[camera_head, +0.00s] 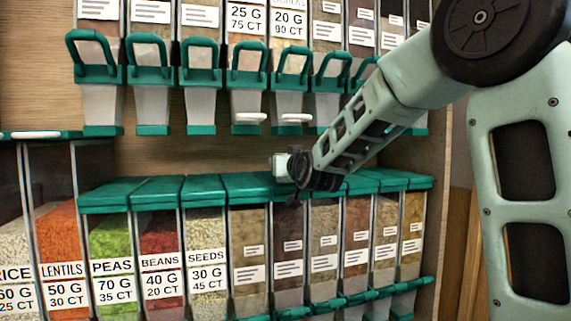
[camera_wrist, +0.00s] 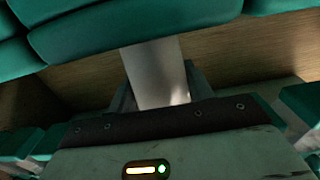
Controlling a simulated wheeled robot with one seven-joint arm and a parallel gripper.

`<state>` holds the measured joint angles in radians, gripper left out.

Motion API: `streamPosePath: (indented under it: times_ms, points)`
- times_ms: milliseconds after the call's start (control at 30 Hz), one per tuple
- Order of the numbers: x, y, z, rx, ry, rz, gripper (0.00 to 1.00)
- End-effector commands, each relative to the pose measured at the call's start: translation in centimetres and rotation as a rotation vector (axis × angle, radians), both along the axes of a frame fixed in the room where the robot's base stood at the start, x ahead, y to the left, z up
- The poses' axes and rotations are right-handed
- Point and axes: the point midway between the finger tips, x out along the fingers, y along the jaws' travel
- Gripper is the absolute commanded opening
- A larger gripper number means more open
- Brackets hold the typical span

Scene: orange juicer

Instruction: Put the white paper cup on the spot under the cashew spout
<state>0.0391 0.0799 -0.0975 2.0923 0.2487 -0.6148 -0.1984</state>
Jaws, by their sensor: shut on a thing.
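The white paper cup (camera_head: 280,164) is at the end of my arm in the head view, in front of the teal lids of the lower bins. My gripper (camera_head: 290,166) is shut on it. In the wrist view the cup (camera_wrist: 154,68) stands between the fingers of my gripper (camera_wrist: 160,88), and its upper end is hidden behind a teal part. Several spouts with teal handles hang in the upper row. Which one is the cashew spout I cannot tell, as the name labels are cut off or too small to read.
Teal lids (camera_head: 155,191) of the lower bins lie just below my gripper. A wooden back panel (camera_head: 180,155) shows between the rows. The gap there is narrow, with spouts above and lids below.

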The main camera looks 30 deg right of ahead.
Motion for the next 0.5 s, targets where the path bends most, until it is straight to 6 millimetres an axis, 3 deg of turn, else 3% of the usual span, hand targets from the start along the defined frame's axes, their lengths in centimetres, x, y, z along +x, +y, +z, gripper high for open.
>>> streamPosePath:
  times_ms: [167,200,233,500]
  points:
    - [0.03,-0.02,-0.5,0.0,0.0,0.0,0.24]
    - [0.03,-0.02,-0.34,0.0,0.0,0.0,0.62]
    - [0.03,-0.02,-0.32,0.0,0.0,0.0,0.7]
    - [0.02,-0.03,-0.3,0.0,0.001,0.0,0.73]
